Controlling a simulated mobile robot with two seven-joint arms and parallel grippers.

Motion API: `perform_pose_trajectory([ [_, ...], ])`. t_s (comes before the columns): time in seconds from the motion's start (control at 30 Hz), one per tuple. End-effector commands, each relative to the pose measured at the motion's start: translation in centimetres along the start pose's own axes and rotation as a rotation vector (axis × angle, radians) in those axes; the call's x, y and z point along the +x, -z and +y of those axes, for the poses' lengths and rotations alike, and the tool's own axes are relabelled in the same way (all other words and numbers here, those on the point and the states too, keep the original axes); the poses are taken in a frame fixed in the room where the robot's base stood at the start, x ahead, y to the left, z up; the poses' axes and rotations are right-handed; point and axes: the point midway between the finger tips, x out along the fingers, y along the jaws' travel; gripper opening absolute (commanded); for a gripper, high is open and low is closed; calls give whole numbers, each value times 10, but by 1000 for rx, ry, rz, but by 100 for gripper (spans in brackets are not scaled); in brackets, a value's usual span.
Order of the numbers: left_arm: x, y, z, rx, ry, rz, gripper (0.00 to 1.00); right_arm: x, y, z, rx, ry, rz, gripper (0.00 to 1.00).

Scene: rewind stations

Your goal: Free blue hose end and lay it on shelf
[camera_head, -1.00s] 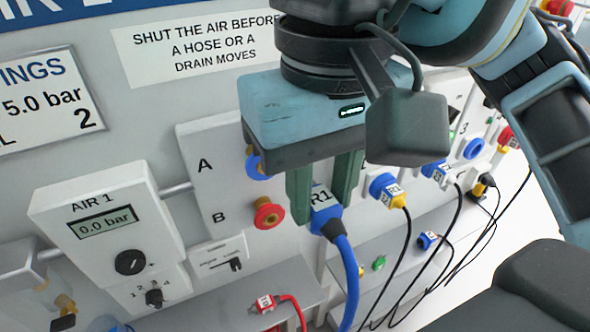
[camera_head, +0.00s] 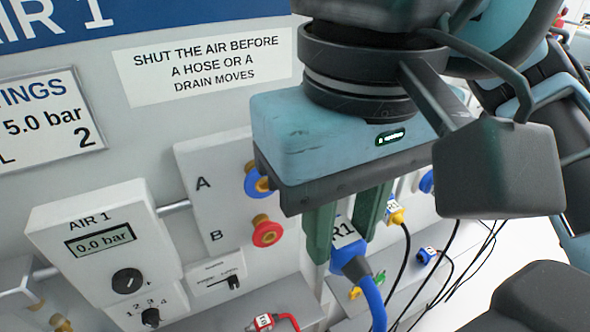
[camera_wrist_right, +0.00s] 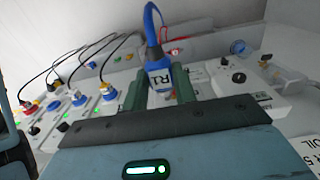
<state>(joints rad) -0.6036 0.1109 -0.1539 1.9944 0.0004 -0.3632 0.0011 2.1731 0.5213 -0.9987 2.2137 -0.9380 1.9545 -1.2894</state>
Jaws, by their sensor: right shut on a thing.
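The blue hose end (camera_head: 345,235), with a white R1 tag, is held between the green fingers of my right gripper (camera_head: 343,222). Its blue hose hangs down below. It is apart from the panel, right of the blue port A (camera_head: 257,180) and the red port B (camera_head: 267,231). In the right wrist view the hose end (camera_wrist_right: 160,76) sits between the fingers of the gripper (camera_wrist_right: 159,88). The grey shelf (camera_head: 215,322) runs along the bottom, below the panel. My left gripper is not in view.
A red hose end (camera_head: 262,322) lies on the shelf. The AIR 1 unit (camera_head: 98,240) reads 0.0 bar.

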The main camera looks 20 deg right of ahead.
Motion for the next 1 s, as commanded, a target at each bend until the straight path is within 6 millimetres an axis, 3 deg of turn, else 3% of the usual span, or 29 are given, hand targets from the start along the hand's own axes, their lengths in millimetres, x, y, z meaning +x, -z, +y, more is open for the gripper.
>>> perform_pose_trajectory([
  [1.0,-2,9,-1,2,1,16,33,0,-18,0,-1,1,1,0],
])
